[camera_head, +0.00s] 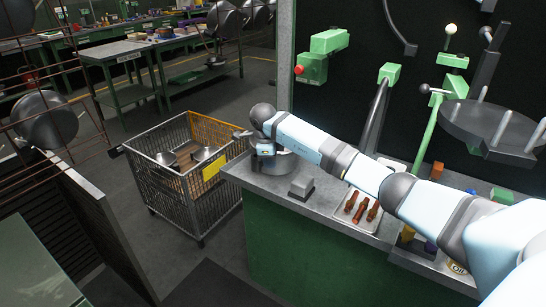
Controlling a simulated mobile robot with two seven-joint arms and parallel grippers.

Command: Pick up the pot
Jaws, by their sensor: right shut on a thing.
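A grey metal pot (286,164) is at the far left end of the green counter, mostly hidden behind my right gripper and wrist. My right gripper (264,153) reaches in from the right and is shut on the pot at its near left side. The fingertips are small, and the exact grip point is hard to see. I cannot tell whether the pot touches the counter top or is slightly above it. My left gripper is not in view.
A wire cart (178,192) with metal pans stands left of the counter. A small grey block (301,187) and a tray (352,217) with red-brown handled tools lie on the counter (340,235). Dark pans hang on a rack (70,60) at the left. A green tool stand is behind my arm.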

